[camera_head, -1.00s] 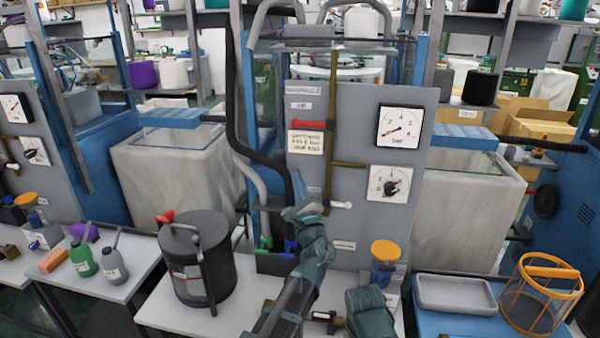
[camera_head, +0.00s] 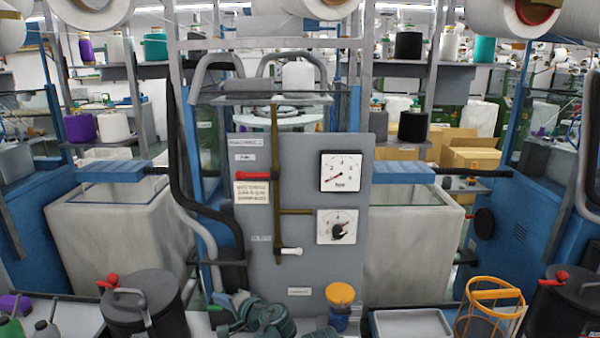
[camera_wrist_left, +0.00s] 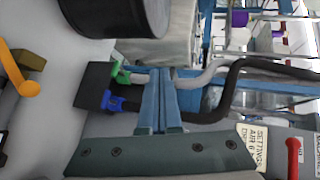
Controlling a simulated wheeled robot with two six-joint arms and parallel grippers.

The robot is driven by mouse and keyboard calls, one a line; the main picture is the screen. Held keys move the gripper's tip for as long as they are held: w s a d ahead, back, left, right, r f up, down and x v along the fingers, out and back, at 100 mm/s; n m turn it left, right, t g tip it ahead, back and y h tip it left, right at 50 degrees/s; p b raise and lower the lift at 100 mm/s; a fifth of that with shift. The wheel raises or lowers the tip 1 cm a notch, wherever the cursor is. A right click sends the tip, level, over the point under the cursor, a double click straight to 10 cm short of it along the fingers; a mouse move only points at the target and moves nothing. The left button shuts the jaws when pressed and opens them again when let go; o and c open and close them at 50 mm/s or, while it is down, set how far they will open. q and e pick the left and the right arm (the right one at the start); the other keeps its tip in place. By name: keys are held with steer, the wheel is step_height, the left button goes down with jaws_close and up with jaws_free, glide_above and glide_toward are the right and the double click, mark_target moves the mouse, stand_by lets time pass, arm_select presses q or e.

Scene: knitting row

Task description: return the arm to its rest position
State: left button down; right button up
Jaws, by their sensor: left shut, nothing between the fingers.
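My left gripper (camera_head: 226,300) is low in the head view, in front of the bottom left of the grey panel. Its dark green arm comes up from the bottom edge. In the left wrist view, its two blue fingers (camera_wrist_left: 160,98) lie side by side, shut with nothing between them. They point towards a small dark holder (camera_wrist_left: 93,98) with a green clip and a blue clip, but contact cannot be judged. A dark green piece at the bottom of the head view may be part of my other arm. My right gripper is not visible.
The grey panel (camera_head: 300,262) carries two gauges and a red-handled valve (camera_head: 256,176). A dark lidded pot (camera_head: 146,300) stands left of the gripper. An orange-capped bottle (camera_head: 340,305), grey tray (camera_head: 412,324) and orange wire basket (camera_head: 490,308) stand to the right.

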arm_select(q)
steer(key=s+d+f+n+g+h+p, duration=0.1)
steer(key=s+d+f+g+h, duration=0.3)
steer(key=s, duration=0.5)
steer(key=s+d+f+n+g+h+p, duration=0.1)
steer(key=s+d+f+n+g+h, duration=0.1)
steer(key=s+d+f+g+h, duration=0.3)
steer(key=s+d+f, duration=0.3)
steer(key=s+d, duration=0.2)
steer(key=d, duration=0.1)
steer(key=shift+s+n+h, duration=0.2)
steer(key=shift+n+h, duration=0.1)
steer(key=shift+n, duration=0.1)
